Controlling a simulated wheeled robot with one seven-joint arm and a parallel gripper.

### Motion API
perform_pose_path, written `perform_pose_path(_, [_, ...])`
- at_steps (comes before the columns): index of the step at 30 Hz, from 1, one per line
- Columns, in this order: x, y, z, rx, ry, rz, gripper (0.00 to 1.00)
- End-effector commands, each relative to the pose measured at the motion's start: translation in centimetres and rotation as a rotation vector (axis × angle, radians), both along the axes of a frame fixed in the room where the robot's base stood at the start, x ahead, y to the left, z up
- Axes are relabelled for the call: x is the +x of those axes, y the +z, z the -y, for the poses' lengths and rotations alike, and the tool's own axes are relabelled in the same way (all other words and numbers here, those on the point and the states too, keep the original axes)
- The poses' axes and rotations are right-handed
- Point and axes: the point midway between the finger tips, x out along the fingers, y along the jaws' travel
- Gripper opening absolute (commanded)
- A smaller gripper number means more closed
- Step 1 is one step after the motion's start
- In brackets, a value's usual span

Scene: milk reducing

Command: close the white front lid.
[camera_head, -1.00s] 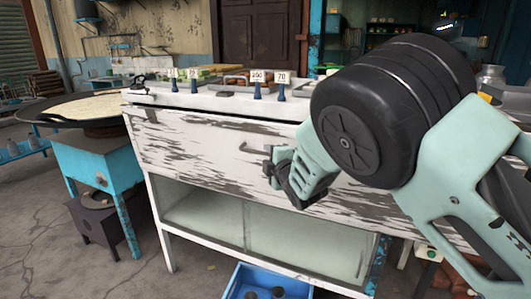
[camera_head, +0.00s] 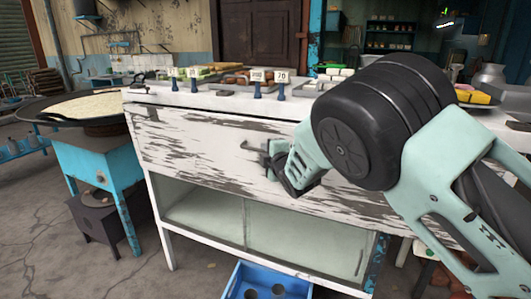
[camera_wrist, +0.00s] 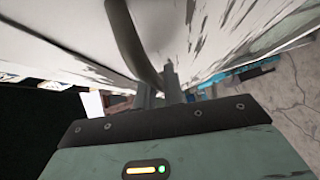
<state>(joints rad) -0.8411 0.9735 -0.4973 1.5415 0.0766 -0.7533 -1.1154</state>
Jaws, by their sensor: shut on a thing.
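The white front lid (camera_head: 200,145) is the worn, peeling white panel on the front of the counter. It stands nearly upright, with a thin dark line along its top edge. A grey curved handle (camera_wrist: 133,40) stands out from the lid in the wrist view; its left end shows in the head view (camera_head: 248,146). My gripper (camera_head: 280,165) is at the lid's right-hand part. Its fingers (camera_wrist: 170,85) are shut on the handle. My forearm hides the right part of the lid.
Food trays with price tags (camera_head: 258,75) line the countertop above the lid. A glass-fronted cabinet (camera_head: 290,240) is below, with a blue crate (camera_head: 235,285) on the floor. A blue stand (camera_head: 95,165) with a large round pan (camera_head: 75,105) is at the left.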

Motion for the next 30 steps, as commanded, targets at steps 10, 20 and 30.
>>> perform_pose_path(10, [1.9, 0.6, 0.8, 0.029, -0.003, -0.075, 0.00])
perform_pose_path(20, [1.9, 0.7, 0.8, 0.028, -0.004, -0.072, 0.33])
perform_pose_path(30, [0.9, 0.8, 1.2, 0.028, -0.003, -0.074, 0.33])
